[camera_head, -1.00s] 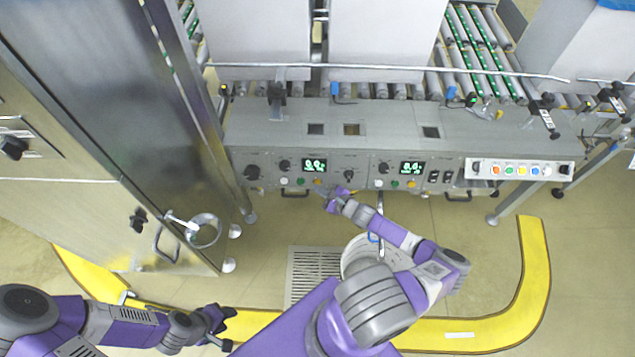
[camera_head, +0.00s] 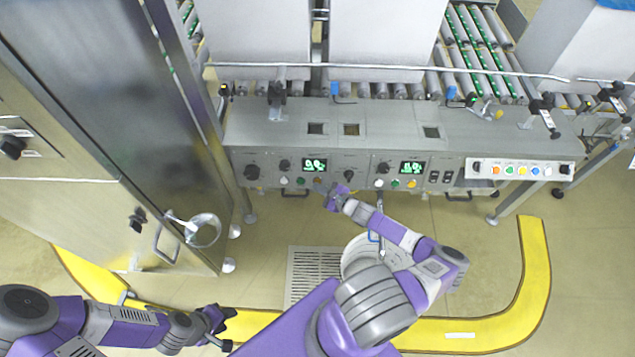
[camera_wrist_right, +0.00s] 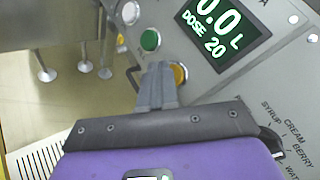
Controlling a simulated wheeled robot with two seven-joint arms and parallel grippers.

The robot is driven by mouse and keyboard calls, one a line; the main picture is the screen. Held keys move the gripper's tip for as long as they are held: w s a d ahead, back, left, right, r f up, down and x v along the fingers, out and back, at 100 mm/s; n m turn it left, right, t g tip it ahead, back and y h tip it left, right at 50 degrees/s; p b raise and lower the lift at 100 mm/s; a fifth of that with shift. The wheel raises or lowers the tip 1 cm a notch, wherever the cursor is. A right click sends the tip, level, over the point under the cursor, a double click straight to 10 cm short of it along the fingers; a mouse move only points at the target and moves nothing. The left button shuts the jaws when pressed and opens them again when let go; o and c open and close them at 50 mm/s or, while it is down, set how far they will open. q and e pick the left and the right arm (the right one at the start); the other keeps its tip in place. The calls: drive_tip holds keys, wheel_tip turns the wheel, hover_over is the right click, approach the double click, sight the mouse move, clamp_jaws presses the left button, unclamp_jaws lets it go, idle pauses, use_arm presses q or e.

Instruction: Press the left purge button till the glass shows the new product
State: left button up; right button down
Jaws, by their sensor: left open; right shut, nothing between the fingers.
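The left panel of the machine carries a lit display (camera_head: 314,165) and a row of white, green and yellow buttons. In the right wrist view the display (camera_wrist_right: 222,28) reads 0.0 L, DOSE 20. My right gripper (camera_wrist_right: 157,75) is shut and empty, its tips at the yellow button (camera_wrist_right: 181,73), partly covering it; whether they press it I cannot tell. The green button (camera_wrist_right: 150,40) and white button (camera_wrist_right: 130,12) are uncovered. Small dark windows (camera_head: 316,128) sit in the machine's top; their content is too small to tell. My left gripper (camera_head: 222,328) is open, low at left, away from the panel.
A second panel with its own display (camera_head: 412,167) stands to the right, then a strip of coloured buttons (camera_head: 520,170). A selector knob (camera_wrist_right: 270,140) is close to my right gripper. A white bucket (camera_head: 357,258) is below my right arm. A steel cabinet (camera_head: 110,130) stands left.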

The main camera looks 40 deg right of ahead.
drive_tip(key=shift+w+d+f, duration=0.15)
drive_tip(key=shift+w+d, duration=0.05)
drive_tip(key=shift+w, duration=0.05)
idle(0.5)
idle(0.3)
drive_tip(key=shift+s+a+r+p, duration=0.25)
drive_tip(key=shift+s+a+p, duration=0.25)
drive_tip(key=shift+s+p, duration=0.1)
drive_tip(key=s+a+p, duration=0.1)
drive_tip(key=s+a+r+p, duration=0.1)
drive_tip(key=s+a+p, duration=0.1)
drive_tip(key=p, duration=0.1)
drive_tip(key=shift+s+r, duration=0.3)
drive_tip(key=shift+r, duration=0.05)
drive_tip(key=shift+a, duration=0.1)
idle(0.4)
